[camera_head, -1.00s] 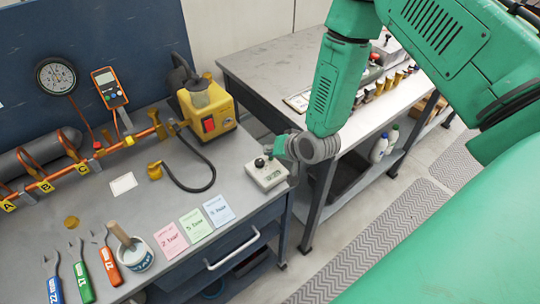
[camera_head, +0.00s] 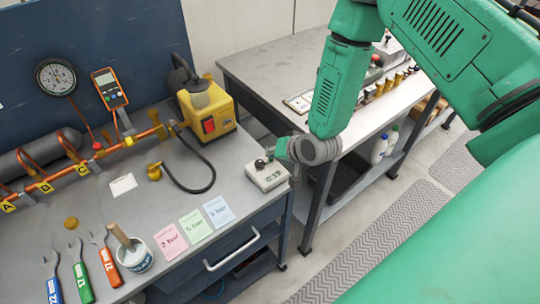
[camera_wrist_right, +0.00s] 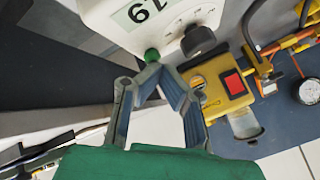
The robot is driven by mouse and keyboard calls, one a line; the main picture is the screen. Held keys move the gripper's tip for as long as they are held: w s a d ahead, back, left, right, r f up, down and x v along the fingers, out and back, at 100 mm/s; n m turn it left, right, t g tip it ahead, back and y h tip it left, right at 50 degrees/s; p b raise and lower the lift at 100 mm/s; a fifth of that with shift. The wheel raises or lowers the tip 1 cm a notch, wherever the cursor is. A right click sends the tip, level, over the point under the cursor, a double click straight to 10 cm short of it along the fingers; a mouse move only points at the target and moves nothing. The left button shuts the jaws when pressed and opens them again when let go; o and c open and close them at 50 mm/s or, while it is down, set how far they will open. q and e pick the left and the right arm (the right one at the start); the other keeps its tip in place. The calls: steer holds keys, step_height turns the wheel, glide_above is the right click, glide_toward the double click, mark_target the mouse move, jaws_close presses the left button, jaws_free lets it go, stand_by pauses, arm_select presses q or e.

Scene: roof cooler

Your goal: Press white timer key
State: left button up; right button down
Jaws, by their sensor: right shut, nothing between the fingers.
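The white timer (camera_head: 267,178) sits near the right edge of the workbench, with a small display. It also fills the top of the right wrist view (camera_wrist_right: 115,18), where the digits appear upside down. It carries a dark round knob (camera_wrist_right: 198,40) and a small green key (camera_wrist_right: 152,55). My right gripper (camera_head: 279,153) is at the timer's back edge. In the right wrist view its shut, empty fingertips (camera_wrist_right: 163,70) are right beside the green key. I cannot tell whether they touch it. My left gripper is not in view.
A yellow pump (camera_head: 208,112) with a black hose stands behind the timer. Pink, green and blue cards (camera_head: 194,225) lie to its left, with a cup (camera_head: 134,256) and several wrenches further left. A second table (camera_head: 275,70) stands behind my right arm.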

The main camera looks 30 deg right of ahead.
steer(key=shift+r, duration=0.15)
step_height(320, 180, up, 6)
steer(key=p, duration=0.4)
steer(key=shift+p, duration=0.4)
stand_by(0.6)
steer(key=s+a+f+n+g, duration=0.1)
steer(key=s+f+n+g, duration=0.15)
steer(key=s, duration=0.75)
steer(key=s+a+f+n+g+h, duration=0.1)
steer(key=s+f+n+g, duration=0.15)
steer(key=s, duration=0.85)
steer(key=s+a+f+n+g, duration=0.15)
steer(key=s+g, duration=0.25)
steer(key=s, duration=0.6)
step_height(320, 180, down, 15)
steer(key=w+n+b, duration=0.1)
steer(key=b, duration=1.4)
steer(key=shift+w+t+h+b, duration=0.15)
steer(key=shift+t+h+b, duration=0.15)
